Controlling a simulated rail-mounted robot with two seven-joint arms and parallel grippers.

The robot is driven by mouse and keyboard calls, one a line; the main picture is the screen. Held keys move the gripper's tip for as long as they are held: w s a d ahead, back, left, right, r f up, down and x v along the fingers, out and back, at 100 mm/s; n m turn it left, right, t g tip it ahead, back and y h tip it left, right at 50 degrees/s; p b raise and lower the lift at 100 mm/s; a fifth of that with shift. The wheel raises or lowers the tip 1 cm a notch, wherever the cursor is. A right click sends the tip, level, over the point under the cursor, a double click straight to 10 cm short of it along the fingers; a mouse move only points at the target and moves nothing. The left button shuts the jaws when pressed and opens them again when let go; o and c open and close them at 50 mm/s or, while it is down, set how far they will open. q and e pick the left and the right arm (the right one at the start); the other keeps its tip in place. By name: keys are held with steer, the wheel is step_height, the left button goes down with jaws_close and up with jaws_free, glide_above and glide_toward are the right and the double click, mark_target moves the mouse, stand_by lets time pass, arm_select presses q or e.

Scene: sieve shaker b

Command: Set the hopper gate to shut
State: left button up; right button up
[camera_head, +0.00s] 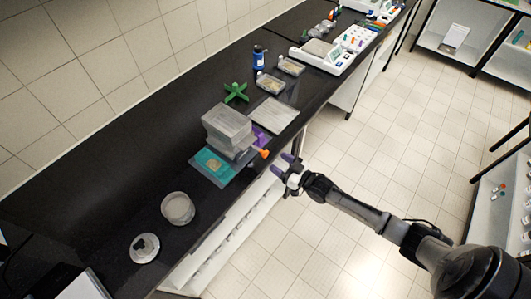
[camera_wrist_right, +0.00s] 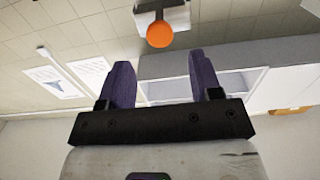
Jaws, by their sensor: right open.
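The grey box-shaped hopper (camera_head: 226,124) stands on the dark bench, above a teal mat. An orange round knob (camera_head: 264,154) sticks out from its lower right side, toward the bench edge. I take this knob to be the gate's handle; the gate plate itself cannot be made out. My right gripper (camera_head: 282,164) is open and empty, just right of the knob and apart from it. In the right wrist view the orange knob (camera_wrist_right: 159,34) shows beyond the purple fingertips (camera_wrist_right: 161,65), roughly centred between them. My left gripper is not in view.
A purple part (camera_head: 260,136) sits beside the hopper. A green cross-shaped piece (camera_head: 236,93), a blue bottle (camera_head: 258,58) and a flat grey tray (camera_head: 272,117) lie farther along the bench. Round sieve-like dishes (camera_head: 178,207) lie nearer. The floor side is free.

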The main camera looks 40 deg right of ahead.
mark_target(267, 154)
steer(key=shift+w+a, duration=0.25)
steer(key=shift+w, duration=0.9)
steer(key=shift+w+a, duration=0.2)
steer(key=shift+w, duration=0.9)
steer(key=shift+w+a, duration=0.25)
steer(key=shift+w, duration=0.9)
steer(key=shift+c, duration=0.3)
jaws_close()
